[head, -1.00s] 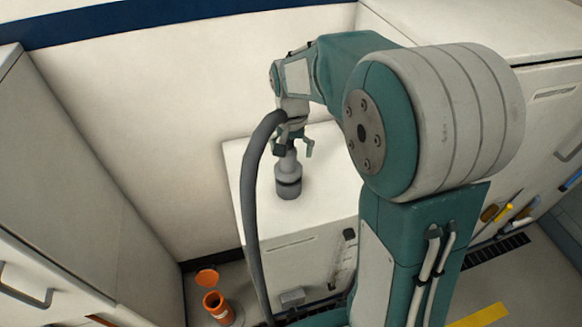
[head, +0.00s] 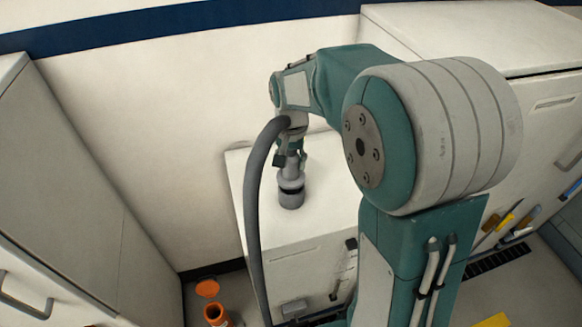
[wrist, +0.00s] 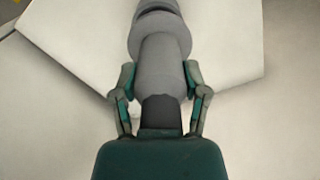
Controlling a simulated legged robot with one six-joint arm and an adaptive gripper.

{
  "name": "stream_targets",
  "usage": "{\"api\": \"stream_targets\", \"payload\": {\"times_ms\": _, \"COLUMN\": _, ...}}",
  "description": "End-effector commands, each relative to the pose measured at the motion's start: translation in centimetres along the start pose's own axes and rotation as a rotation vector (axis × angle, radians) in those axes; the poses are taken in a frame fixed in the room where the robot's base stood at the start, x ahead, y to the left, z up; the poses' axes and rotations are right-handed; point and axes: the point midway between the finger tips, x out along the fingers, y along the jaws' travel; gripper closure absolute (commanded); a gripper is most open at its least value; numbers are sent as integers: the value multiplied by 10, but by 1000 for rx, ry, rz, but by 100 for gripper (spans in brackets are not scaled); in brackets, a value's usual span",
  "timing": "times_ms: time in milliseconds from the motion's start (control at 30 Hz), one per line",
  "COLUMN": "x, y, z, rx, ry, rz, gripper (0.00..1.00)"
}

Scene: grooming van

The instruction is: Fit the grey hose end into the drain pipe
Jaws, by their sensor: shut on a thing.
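The grey hose end (head: 291,198) is a short, thick grey cylinder with a narrower neck and a dark band. It stands upright on top of a low white cabinet (head: 325,190), apparently resting there. My gripper (head: 289,162) is above it, pointing down, shut on its neck. In the wrist view the hose end (wrist: 163,62) runs between the two fingers of my gripper (wrist: 160,82), one on each side. The drain pipe (head: 215,314) is probably the open orange pipe at the bottom left of the head view, low on the floor, partly cut off by the frame.
An orange disc (head: 207,289) lies just behind the orange pipe. A tall grey-white cabinet (head: 60,190) stands at the left. Another white cabinet (head: 540,90) with tools on its front is at the right. The low cabinet's top is otherwise clear.

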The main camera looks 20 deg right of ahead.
Motion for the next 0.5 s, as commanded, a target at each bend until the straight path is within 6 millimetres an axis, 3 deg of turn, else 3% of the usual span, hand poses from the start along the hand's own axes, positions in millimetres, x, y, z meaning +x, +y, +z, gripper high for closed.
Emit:
{"api": "stream_targets", "payload": {"times_ms": 300, "x": -66, "y": -1, "z": 0, "rx": 0, "ry": 6, "rz": -3, "gripper": 100}}
{"api": "stream_targets", "payload": {"times_ms": 500, "x": -90, "y": 0, "z": 0, "rx": 0, "ry": 4, "rz": -3, "gripper": 100}}
